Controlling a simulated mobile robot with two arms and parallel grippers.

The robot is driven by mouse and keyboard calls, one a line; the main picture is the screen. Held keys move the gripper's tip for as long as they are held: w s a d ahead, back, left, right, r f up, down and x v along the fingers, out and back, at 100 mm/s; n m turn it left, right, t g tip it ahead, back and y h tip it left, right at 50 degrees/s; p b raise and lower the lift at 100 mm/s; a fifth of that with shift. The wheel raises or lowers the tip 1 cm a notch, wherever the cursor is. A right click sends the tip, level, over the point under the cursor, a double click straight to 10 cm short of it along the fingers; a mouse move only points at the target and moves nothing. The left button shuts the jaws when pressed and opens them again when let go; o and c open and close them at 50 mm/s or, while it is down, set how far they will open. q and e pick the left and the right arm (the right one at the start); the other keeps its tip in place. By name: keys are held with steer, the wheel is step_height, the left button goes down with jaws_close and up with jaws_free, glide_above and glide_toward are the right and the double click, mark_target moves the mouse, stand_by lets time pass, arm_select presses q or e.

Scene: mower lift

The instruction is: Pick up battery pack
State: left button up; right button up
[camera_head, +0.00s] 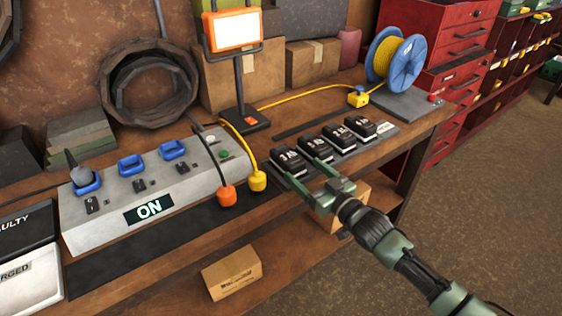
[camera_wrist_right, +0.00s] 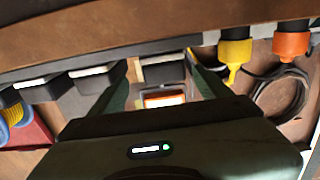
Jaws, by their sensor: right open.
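Several black battery packs stand in a row on a grey tray (camera_head: 384,133) on the workbench. The nearest is the leftmost pack (camera_head: 289,161), with another pack (camera_head: 316,149) to its right and a pack (camera_head: 361,126) at the far end. My right gripper (camera_head: 306,173) is open at the front edge of the tray, by the two nearest packs. In the right wrist view, a dark pack (camera_wrist_right: 162,71) shows between the spread fingers, ahead of the empty jaws. Contact cannot be told. My left gripper is not in view.
A grey box with an ON sign (camera_head: 149,209) stands left of the tray, with an orange plug (camera_head: 227,196) and a yellow plug (camera_head: 257,181) nearby. A work lamp (camera_head: 233,32) and a blue cable reel (camera_head: 406,62) stand behind. A cardboard box (camera_head: 231,273) lies on the lower shelf.

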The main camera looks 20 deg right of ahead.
mark_target(287, 158)
steer(key=x, duration=0.5)
steer(key=p+x, duration=0.1)
steer(key=x, duration=0.2)
steer(key=shift+s+a+f, duration=0.1)
steer(key=shift+a+f, duration=0.15)
steer(key=shift+a, duration=0.05)
jaws_close()
steer(key=shift+r, duration=0.1)
